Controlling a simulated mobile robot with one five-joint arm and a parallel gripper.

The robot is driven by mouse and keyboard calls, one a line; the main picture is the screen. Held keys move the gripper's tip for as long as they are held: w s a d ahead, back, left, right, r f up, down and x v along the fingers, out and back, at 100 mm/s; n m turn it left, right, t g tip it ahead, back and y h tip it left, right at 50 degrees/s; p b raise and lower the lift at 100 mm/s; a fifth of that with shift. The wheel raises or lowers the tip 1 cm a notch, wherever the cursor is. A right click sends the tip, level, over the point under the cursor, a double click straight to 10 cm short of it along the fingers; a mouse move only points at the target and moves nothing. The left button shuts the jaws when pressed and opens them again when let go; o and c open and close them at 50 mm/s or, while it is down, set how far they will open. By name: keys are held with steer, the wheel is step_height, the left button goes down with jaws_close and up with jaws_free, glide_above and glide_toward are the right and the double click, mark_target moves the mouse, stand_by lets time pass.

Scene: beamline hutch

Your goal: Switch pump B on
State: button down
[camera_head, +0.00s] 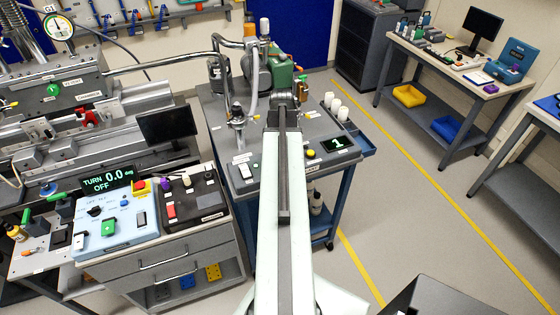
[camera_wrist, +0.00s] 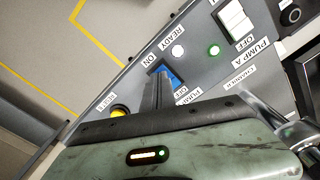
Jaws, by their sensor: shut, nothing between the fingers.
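In the wrist view, a blue rocker switch (camera_wrist: 172,76) sits on the grey panel (camera_wrist: 130,80), between an ON label and an OFF label. The label beside it is partly hidden and reads "PUM". My gripper (camera_wrist: 157,80) is shut and empty, its thin fingers in front of the blue rocker and covering part of it. I cannot tell whether they touch it. A pale lamp (camera_wrist: 178,50) marked READY is beside the rocker. In the head view, my arm hides this switch and my fingertips.
A white rocker (camera_wrist: 236,19) marked PUMP A and a lit green lamp (camera_wrist: 213,50) are close by. A yellow button (camera_wrist: 119,111) marked RESET is on the other side. In the head view, a display (camera_head: 338,144) reads 1, and pump hardware (camera_head: 256,70) stands behind the panel.

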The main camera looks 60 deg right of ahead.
steer(key=shift+f+b, duration=0.75)
steer(key=shift+f, duration=0.05)
steer(key=shift+r, duration=0.1)
step_height(320, 180, up, 7)
steer(key=p, duration=0.7)
stand_by(0.3)
